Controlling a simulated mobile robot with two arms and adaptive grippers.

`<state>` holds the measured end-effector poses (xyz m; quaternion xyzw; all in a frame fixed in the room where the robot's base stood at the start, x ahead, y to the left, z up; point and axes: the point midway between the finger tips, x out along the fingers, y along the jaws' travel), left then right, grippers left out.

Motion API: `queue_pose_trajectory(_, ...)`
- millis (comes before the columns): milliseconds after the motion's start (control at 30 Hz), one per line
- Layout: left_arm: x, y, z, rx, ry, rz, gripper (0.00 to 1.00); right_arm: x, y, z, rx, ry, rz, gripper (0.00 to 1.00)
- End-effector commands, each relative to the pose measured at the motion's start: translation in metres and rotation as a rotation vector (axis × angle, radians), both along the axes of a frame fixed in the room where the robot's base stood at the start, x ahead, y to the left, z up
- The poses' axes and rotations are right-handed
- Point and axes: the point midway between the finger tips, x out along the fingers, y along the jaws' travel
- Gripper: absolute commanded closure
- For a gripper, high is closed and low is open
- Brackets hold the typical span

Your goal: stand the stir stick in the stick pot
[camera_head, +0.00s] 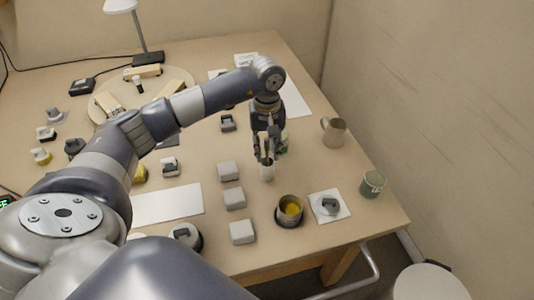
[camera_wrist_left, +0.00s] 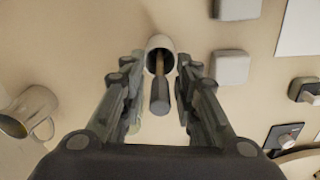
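The stick pot (camera_head: 267,174), a small white cup, stands on the bench below my left gripper (camera_head: 265,158). In the left wrist view the pot (camera_wrist_left: 153,41) opens toward the camera. The stir stick (camera_wrist_left: 160,94) has a brown shaft that goes into the pot's mouth and a thick dark grey end nearer the camera. How far it leans is hard to tell. In the same view my left gripper (camera_wrist_left: 157,88) is open, with a finger on each side of the stick and gaps to both. My right gripper is out of view.
A metal mug (camera_head: 333,132) stands to the right. Pale blocks (camera_head: 230,171) lie to the left of the pot. A dark cup with yellow contents (camera_head: 290,209) is in front, with a green jar (camera_head: 372,184) near the right edge. A lamp (camera_head: 147,56) stands at the back.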

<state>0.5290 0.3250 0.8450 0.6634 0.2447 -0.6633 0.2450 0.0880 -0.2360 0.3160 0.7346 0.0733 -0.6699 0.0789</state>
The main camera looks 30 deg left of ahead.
Motion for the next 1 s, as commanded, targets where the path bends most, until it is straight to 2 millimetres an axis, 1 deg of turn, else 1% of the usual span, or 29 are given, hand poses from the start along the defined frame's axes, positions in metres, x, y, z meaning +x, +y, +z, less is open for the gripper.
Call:
queue_pose_trajectory(33, 0.001, 0.000, 0.011, 0.000, -0.005, -0.002, 0.71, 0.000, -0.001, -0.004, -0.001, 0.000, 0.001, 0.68)
queue_pose_trajectory(200, 0.001, 0.000, 0.050, 0.000, -0.006, -0.001, 0.71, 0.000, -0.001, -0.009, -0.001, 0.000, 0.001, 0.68)
queue_pose_trajectory(300, 0.001, 0.000, 0.070, 0.000, -0.004, -0.002, 0.71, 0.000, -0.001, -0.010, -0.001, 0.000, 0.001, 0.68)
queue_pose_trajectory(400, 0.001, 0.000, 0.084, 0.001, -0.002, -0.001, 0.71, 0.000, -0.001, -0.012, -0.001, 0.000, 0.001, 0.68)
queue_pose_trajectory(500, 0.000, 0.000, 0.094, 0.000, -0.001, -0.001, 0.71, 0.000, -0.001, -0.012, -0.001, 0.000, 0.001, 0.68)
queue_pose_trajectory(600, 0.000, 0.000, 0.098, 0.001, 0.001, -0.001, 0.71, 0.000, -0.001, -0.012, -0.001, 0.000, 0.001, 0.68)
queue_pose_trajectory(1000, 0.000, 0.000, 0.099, -0.001, 0.001, -0.001, 0.71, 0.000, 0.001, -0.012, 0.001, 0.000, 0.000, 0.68)
